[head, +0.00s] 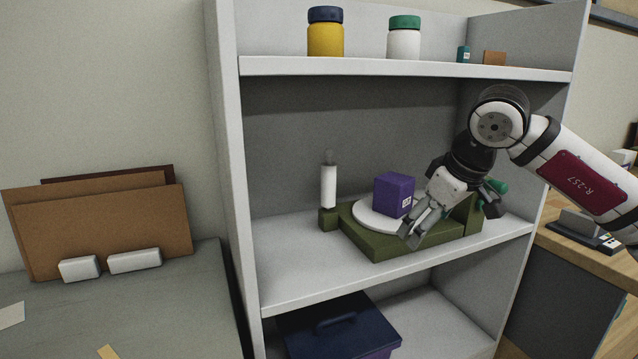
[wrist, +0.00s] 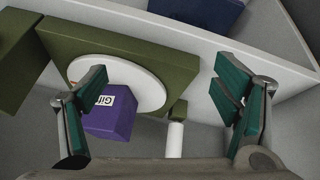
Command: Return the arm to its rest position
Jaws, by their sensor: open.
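My gripper (head: 418,229) is open and empty at the front of the middle shelf, to the right of a purple box (head: 393,194). In the wrist view the teal-padded fingers of my gripper (wrist: 165,100) stand wide apart. The purple box (wrist: 110,118) shows beside the left finger, which covers part of the view of it. The box sits on a white round plate (head: 367,219) on a dark green base (head: 376,252). My arm reaches in from the right, partly hiding the base and a green item behind my gripper.
A white cylinder (head: 328,187) stands on a green block left of the plate. The upper shelf (head: 400,69) holds jars and small items. A navy-lidded box (head: 335,325) sits below. Shelf side walls bound the space. A wooden counter (head: 590,256) stands at right.

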